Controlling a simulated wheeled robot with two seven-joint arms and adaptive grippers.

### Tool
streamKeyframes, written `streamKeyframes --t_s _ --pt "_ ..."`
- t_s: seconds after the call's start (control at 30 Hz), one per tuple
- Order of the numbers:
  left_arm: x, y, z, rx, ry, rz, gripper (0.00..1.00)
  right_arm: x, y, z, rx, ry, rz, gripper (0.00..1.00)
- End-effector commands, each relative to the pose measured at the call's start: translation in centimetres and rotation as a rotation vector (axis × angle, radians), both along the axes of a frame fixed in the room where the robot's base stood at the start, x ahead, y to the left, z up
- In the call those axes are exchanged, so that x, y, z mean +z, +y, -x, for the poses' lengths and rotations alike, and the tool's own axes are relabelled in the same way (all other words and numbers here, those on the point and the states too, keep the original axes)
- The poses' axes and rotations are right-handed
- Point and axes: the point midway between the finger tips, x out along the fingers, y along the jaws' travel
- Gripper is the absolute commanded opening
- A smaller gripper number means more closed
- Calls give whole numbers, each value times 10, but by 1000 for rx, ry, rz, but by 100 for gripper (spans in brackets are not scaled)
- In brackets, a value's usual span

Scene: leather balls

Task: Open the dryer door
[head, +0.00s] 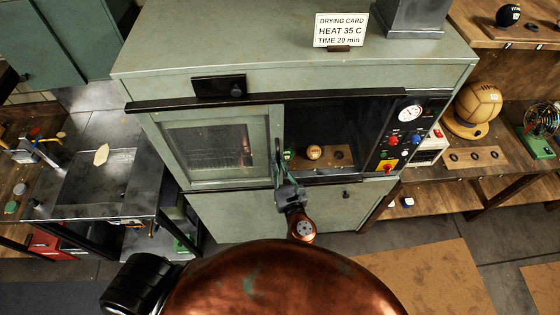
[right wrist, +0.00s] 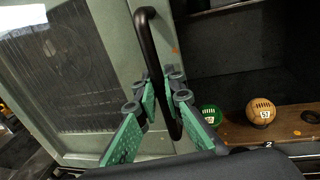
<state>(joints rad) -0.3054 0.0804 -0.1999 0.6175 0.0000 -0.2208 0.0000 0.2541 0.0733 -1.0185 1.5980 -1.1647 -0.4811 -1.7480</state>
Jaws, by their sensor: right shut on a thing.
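The dryer (head: 300,70) is a pale green cabinet in the middle of the head view. Its door (head: 180,178) has a green frame and a glass pane and stands at the left of the front. To its right the chamber is exposed. A dark vertical bar handle (right wrist: 146,40) sits on the door's right edge. My right gripper (head: 283,175) is shut on this handle; in the right wrist view its green-padded fingers (right wrist: 163,95) lie on either side of the bar. My left gripper is not in view.
Inside the chamber, a tan ball (right wrist: 261,112) and a green ball (right wrist: 211,115) rest on a wooden board. A control panel (head: 397,135) is at the dryer's right. A metal table (head: 95,170) stands left; a bench with a large ball (head: 478,102) stands right.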

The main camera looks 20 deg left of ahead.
Motion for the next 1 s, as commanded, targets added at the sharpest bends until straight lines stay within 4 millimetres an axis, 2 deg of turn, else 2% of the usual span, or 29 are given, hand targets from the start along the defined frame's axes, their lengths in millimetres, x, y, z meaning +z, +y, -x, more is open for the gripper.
streamKeyframes --t_s 0.07,0.1,0.33,0.67,0.77,1.0 --pt "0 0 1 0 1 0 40 -1 0 0 1 1 1 0" --pt "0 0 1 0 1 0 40 -1 0 0 1 1 1 11" --pt "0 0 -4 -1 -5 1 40 -1 0 0 1 1 1 26" --pt "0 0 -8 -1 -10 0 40 -1 -3 3 1 1 1 26" --pt "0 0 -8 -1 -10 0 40 -2 -10 12 1 2 1 26" --pt "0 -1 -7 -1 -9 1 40 -2 -38 52 1 3 1 26"
